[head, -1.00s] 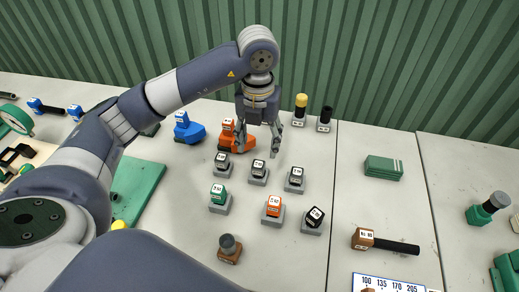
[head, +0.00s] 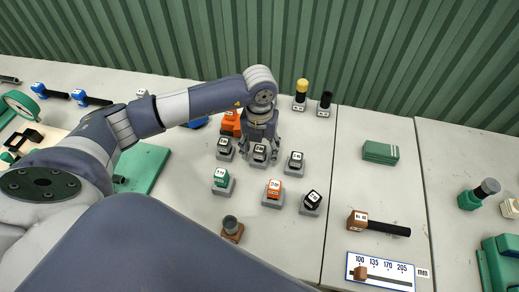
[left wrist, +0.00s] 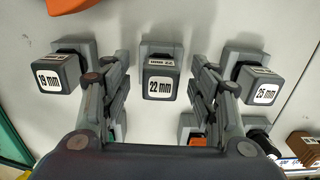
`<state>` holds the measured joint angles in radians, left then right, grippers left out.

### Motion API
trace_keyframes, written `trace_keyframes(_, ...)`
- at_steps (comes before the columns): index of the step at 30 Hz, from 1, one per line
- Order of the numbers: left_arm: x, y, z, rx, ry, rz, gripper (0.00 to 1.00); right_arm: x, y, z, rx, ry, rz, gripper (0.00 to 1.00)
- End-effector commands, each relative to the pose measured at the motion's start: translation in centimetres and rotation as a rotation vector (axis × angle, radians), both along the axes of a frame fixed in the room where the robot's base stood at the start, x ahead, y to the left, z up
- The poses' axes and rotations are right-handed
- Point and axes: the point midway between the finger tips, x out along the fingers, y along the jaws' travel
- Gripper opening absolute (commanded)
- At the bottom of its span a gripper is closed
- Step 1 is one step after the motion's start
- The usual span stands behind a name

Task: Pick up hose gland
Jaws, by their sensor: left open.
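Small capped blocks on grey bases, likely the hose glands, stand in two rows on the table. In the left wrist view the back row reads 19 mm (left wrist: 50,82), 22 mm (left wrist: 161,86) and 25 mm (left wrist: 264,93). My left gripper (head: 261,160) is open and low over the middle one of the back row (head: 260,150). In the left wrist view its fingers (left wrist: 160,62) stand on either side of the 22 mm block, with gaps visible. The front row has a green (head: 221,176), an orange (head: 274,189) and a black-capped block (head: 312,200).
Neighbouring blocks (head: 225,147) and (head: 295,160) stand close on both sides. An orange item (head: 230,124) is just behind left. A yellow-topped post (head: 301,90) and a black-topped post (head: 325,101) stand at the back. A brown-ended black tool (head: 380,225) lies right.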

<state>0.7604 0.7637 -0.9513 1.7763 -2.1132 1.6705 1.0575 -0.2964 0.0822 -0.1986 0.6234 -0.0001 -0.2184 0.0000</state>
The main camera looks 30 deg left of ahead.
Motion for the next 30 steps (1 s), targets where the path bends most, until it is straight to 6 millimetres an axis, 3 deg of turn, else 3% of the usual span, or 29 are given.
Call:
trace_keyframes(6,0.0,0.0,-0.2,-0.001,-0.001,0.0,0.55,-0.3,0.0,0.0,0.0,0.006,0.0,0.68)
trace_keyframes(13,0.0,0.0,-0.2,0.0,-0.001,0.0,0.05,-0.5,0.1,-0.1,0.001,0.008,0.001,0.68)
trace_keyframes(23,0.1,0.0,0.1,0.0,-0.002,0.0,0.05,-0.6,0.4,-0.2,0.004,0.01,0.0,0.68)
trace_keyframes(30,0.3,0.0,3.6,-0.002,-0.009,0.0,0.05,-0.6,0.4,-1.5,0.004,0.01,0.0,0.68)
